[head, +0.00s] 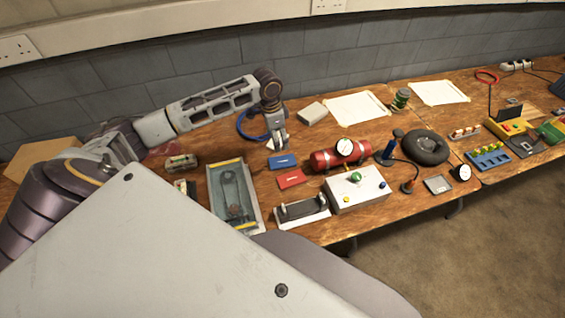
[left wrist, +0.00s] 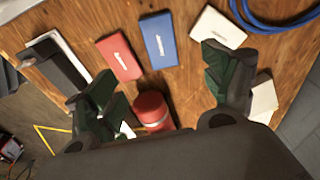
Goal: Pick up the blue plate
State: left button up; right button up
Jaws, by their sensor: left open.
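The blue plate (head: 283,161) lies flat on the wooden bench, just behind the red plate (head: 291,179). In the left wrist view the blue plate (left wrist: 159,40) lies between the red plate (left wrist: 119,56) and a white plate (left wrist: 216,30). My left gripper (head: 280,143) points down over the bench, just behind the blue plate in the head view. In the left wrist view its two fingers (left wrist: 162,88) are spread apart with nothing between them that they grip. The blue plate is fully visible and apart from the fingers. My right gripper is not in view.
A control box (head: 357,190), a black-handled device (head: 302,210) and a glass-topped tray (head: 233,194) are nearer the front. A blue cable coil (head: 247,124) lies behind my gripper. A wall closes the back.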

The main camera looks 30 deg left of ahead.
pick_arm(q)
send_over(282, 161)
jog(key=shift+s+a+f, duration=0.1)
jog(key=shift+s+f, duration=0.05)
jog(key=shift+f, duration=2)
jog(key=shift+s+a+f, duration=0.1)
jog(key=shift+f, duration=2.05)
jog(key=shift+w+d+f, duration=0.1)
jog(key=shift+w+f, duration=0.05)
jog(key=shift+f, duration=1.15)
jog(key=shift+w+d+f, duration=0.1)
jog(key=shift+w+f, duration=0.05)
jog(key=shift+f, duration=1.1)
jog(key=c, duration=1.2)
jog(key=shift+r, duration=0.1)
jog(key=shift+r, duration=4.95)
